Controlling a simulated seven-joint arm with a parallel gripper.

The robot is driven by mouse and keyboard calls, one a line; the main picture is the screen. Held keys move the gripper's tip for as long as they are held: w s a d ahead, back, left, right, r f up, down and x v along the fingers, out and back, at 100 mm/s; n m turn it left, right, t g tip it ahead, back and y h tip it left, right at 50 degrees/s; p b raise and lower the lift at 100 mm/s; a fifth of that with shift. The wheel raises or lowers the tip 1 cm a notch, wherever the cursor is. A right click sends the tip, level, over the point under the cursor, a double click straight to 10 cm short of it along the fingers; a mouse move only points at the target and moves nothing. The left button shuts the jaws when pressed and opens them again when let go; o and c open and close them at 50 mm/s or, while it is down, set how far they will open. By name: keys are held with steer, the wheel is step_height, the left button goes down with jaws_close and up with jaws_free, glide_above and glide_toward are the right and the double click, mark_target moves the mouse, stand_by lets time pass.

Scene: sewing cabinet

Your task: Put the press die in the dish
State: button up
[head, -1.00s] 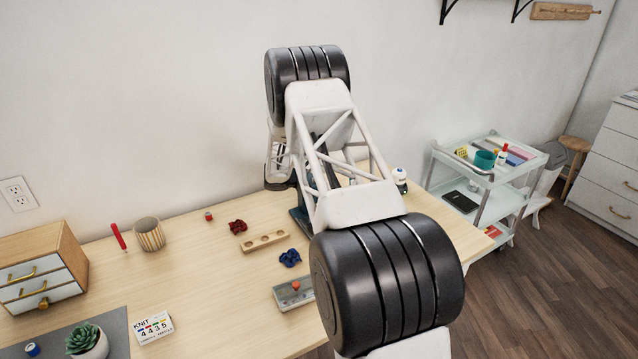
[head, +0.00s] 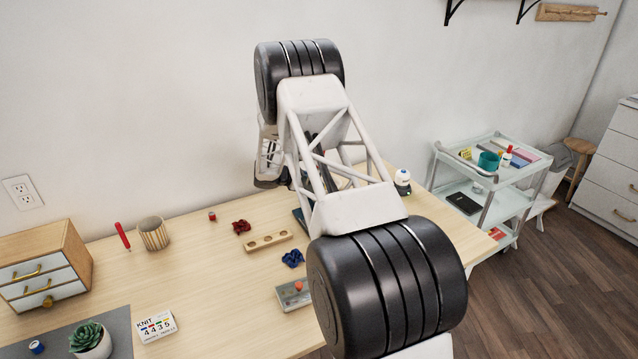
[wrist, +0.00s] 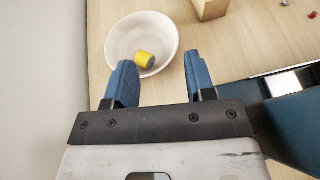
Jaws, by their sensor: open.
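In the wrist view, a white round dish (wrist: 127,32) stands on the light wood table just beyond my fingertips. A small yellow cylinder with a grey end (wrist: 144,58), which looks like the press die, lies on its side inside the dish, near the rim closest to me. My gripper (wrist: 160,62) is open, its two blue fingers apart with nothing between them. The fingertips are at the dish's near edge, and the cylinder shows between them in the picture, apart from both. In the head view my arm hides the gripper, dish and die.
A dark teal metal piece (wrist: 299,122) is close on the right of my gripper. A wooden block (wrist: 210,9) stands beyond the dish. In the head view, a wooden holder with holes (head: 268,241), red clips (head: 241,227) and blue clips (head: 293,258) lie left of my arm.

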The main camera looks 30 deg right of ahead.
steer(key=s+v, duration=0.1)
steer(key=v, duration=0.6)
steer(key=shift+w, duration=0.5)
